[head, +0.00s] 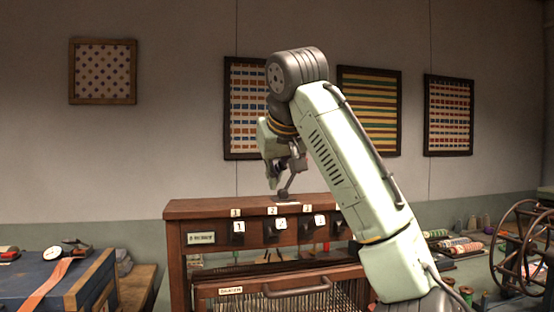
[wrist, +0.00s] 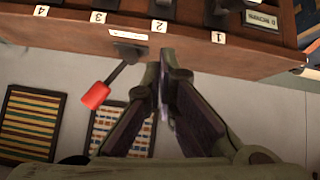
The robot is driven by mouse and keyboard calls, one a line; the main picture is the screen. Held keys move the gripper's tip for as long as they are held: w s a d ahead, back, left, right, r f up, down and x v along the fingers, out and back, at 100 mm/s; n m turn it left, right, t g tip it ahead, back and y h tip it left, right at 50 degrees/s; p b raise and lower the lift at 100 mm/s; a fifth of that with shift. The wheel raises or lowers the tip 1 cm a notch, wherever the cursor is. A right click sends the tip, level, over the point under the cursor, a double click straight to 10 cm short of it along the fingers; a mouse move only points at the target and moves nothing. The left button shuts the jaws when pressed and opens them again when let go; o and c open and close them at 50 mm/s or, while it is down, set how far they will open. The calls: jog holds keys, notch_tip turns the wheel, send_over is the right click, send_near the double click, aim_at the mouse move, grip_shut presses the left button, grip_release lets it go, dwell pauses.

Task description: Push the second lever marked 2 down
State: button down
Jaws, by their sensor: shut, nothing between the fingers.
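The wooden cabinet (head: 186,208) has a front row of dark levers with white number tags. The lever tagged 2 (head: 280,224) sits between the lever tagged 1 (head: 239,227) and the lever tagged 3 (head: 320,221). Small number labels run along the top edge; label 2 shows in the wrist view (wrist: 159,26). My gripper (head: 271,178) is above the cabinet top, higher than the tagged levers and apart from them. In the wrist view its fingertips (wrist: 166,58) are together, empty, near label 2. Lever 2's tab is not clearly visible in that view.
A tilted metal rod with a red handle (wrist: 96,95) rises from the cabinet top beside my fingers; the head view mostly hides the handle. A blue chest (head: 40,275) stands left. Spools (head: 460,246) and a wheel (head: 525,245) are right. Framed textiles hang behind.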

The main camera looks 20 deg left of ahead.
aim_at(278, 218)
jog(key=f, duration=0.1)
jog(key=w+f, duration=0.1)
jog(key=f, duration=0.2)
jog(key=shift+w+a+f+p, duration=0.2)
jog(key=shift+w+f+p, duration=0.1)
jog(key=shift+p, duration=0.1)
jog(key=shift+s+d+f, duration=0.25)
jog(key=shift+s+f, duration=0.05)
jog(key=shift+f, duration=0.35)
jog(key=shift+d+f+t+b, duration=0.1)
jog(key=shift+f+t+b, duration=0.25)
jog(key=shift+b, duration=0.25)
jog(key=shift+s+d+r+t+y+b, duration=0.1)
jog(key=shift+s+r+t+y+b, duration=0.05)
jog(key=shift+s+t+y+b, duration=0.15)
jog(key=shift+b, duration=0.4)
jog(key=shift+f+t+y+b, duration=0.2)
jog(key=shift+t+y+b, duration=0.15)
jog(key=shift+t, duration=0.1)
